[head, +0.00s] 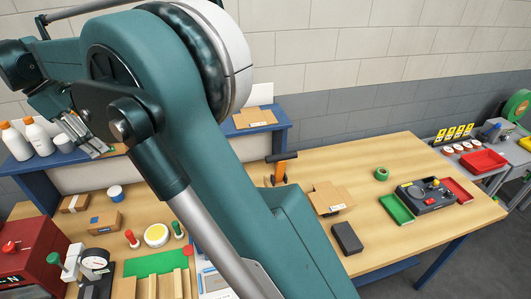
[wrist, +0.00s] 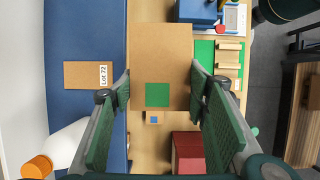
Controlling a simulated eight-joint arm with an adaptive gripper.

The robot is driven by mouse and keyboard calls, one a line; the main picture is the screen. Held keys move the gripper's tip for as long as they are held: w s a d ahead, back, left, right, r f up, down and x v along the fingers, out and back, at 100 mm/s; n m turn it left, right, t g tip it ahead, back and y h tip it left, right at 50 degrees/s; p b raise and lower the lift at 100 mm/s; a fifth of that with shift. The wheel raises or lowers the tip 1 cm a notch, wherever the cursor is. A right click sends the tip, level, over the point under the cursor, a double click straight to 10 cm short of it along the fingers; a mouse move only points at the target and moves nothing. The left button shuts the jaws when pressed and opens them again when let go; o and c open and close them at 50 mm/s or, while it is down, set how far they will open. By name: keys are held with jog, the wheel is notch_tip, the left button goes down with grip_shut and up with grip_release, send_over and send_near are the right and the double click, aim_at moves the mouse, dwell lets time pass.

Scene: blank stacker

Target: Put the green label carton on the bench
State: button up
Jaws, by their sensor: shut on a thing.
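The green label carton (wrist: 160,55) is a brown box with a green square label, seen in the wrist view between my fingers. My gripper (wrist: 160,88) is shut on it, with a finger at each side. In the head view my gripper (head: 98,148) is at the left, near the blue shelf, and my arm hides most of what it holds. The wooden bench (head: 400,160) runs to the right. It also shows below the carton in the wrist view (wrist: 145,160).
A carton marked Lot 72 (wrist: 88,75) lies on the blue shelf (wrist: 85,25). Bottles (head: 38,138) stand there too. A blue-label carton (head: 106,222), a red machine (head: 30,250), an open carton (head: 328,198) and a black box (head: 347,238) are on the bench. Bare wood shows at centre right.

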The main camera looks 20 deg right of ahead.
notch_tip(320, 180, up, 3)
jog(key=shift+f, duration=0.1)
jog(key=w+d, duration=0.5)
jog(key=d, duration=0.6)
jog(key=w+d, duration=0.5)
jog(key=d, duration=0.6)
jog(key=w+d+p, duration=0.1)
jog(key=w+d, duration=0.4)
jog(key=d, duration=0.6)
jog(key=shift+w+f, duration=0.25)
jog(key=d+p, duration=0.1)
jog(key=d, duration=3.9)
jog(key=s+d, duration=0.4)
jog(key=d, duration=0.8)
jog(key=s+d, duration=0.3)
jog(key=d, duration=0.8)
notch_tip(320, 180, down, 30)
jog(key=shift+s+f+p, duration=0.15)
jog(key=shift+f+p, duration=0.05)
jog(key=shift+p, duration=0.2)
